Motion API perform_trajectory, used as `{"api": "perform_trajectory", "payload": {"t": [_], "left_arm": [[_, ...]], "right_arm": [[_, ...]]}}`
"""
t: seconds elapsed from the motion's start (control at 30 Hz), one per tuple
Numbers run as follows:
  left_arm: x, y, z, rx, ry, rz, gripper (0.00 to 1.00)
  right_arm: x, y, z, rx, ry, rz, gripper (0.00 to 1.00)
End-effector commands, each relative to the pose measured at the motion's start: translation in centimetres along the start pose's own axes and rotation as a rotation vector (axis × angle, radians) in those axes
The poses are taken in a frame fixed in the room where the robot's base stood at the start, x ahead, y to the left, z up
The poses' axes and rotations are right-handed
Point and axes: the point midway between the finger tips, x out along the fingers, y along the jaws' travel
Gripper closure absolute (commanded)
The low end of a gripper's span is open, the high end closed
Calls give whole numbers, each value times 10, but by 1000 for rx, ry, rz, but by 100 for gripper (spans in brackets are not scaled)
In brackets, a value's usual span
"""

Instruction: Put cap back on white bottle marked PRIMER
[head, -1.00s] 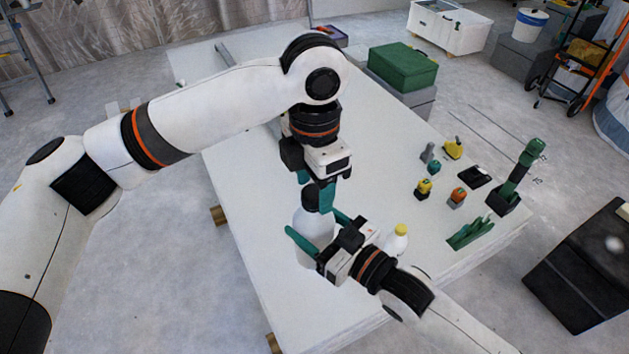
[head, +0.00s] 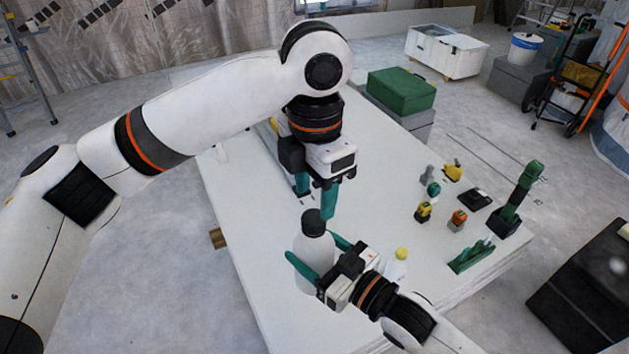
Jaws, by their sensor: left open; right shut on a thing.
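A white bottle (head: 312,247) with a dark cap (head: 314,222) on its top stands upright on the white panel table. Any marking on it is not readable from here. My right gripper (head: 318,258) is shut on the bottle, one teal finger on each side of its body. My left gripper (head: 314,199) is open and empty just above and behind the cap, its teal fingers pointing down.
A smaller white bottle with a yellow cap (head: 401,253) stands right of my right gripper. Several small tools, a black pad (head: 475,197) and a green upright tool (head: 517,195) lie along the right side. A green box (head: 401,90) is beyond. The panel's left part (head: 245,215) is clear.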

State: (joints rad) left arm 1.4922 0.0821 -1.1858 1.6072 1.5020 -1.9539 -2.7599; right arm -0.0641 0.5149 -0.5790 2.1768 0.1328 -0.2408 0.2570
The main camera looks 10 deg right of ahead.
Motion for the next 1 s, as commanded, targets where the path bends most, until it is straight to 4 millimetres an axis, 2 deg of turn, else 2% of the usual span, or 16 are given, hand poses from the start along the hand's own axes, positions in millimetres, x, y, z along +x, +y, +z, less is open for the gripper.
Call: {"api": "perform_trajectory", "payload": {"t": [0.17,1.0], "left_arm": [[-2,0,0,-295,0,-1,48],[-17,-1,1,-2275,1,0,48]], "right_arm": [[0,0,2,-1,-5,0,100],[0,0,2,-1,-4,0,100]]}}
